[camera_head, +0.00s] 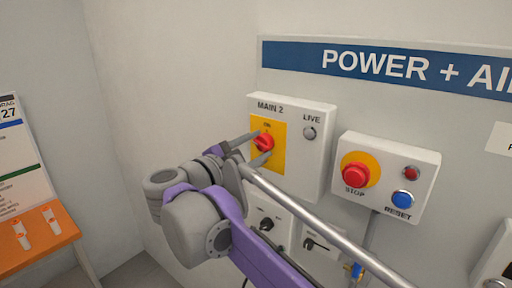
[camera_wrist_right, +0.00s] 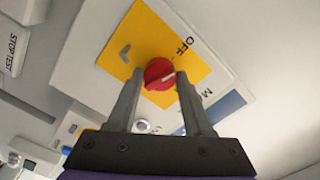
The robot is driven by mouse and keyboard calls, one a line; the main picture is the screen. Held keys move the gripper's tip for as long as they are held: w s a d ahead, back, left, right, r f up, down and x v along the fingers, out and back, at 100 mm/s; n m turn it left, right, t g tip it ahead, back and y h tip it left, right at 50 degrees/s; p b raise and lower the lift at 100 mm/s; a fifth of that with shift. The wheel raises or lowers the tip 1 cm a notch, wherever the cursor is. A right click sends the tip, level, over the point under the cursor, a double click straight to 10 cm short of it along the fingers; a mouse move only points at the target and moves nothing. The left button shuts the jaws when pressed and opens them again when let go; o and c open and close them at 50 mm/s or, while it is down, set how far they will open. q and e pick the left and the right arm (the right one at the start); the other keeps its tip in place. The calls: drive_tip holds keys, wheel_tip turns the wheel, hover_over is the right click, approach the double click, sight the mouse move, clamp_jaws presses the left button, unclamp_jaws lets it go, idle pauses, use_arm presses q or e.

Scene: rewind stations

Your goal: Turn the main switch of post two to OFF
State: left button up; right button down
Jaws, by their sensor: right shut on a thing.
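The main switch is a red rotary knob (camera_head: 264,142) on a yellow plate (camera_head: 279,150), set in the white box marked MAIN 2 (camera_head: 313,150). My right gripper (camera_head: 258,148) is shut on the knob, one finger on each side. The right wrist view shows the knob (camera_wrist_right: 159,74) between the fingertips, with a pale line across its face. In that view OFF is printed on the yellow plate, above and right of the knob. The line tilts up to the right and does not point straight at that word. My left gripper is not in view.
A LIVE lamp (camera_head: 309,132) sits right of the switch. A second box (camera_head: 388,175) carries a red STOP button (camera_head: 355,175) and a blue RESET button (camera_head: 402,199). More switches and a pipe lie below, partly behind my arm. An orange shelf (camera_head: 40,240) stands at left.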

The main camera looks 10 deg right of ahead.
drive_tip(key=shift+n, duration=1.4)
drive_tip(key=shift+c, duration=1.5)
unclamp_jaws()
drive_tip(key=b+v, duration=0.1)
drive_tip(key=v, duration=1)
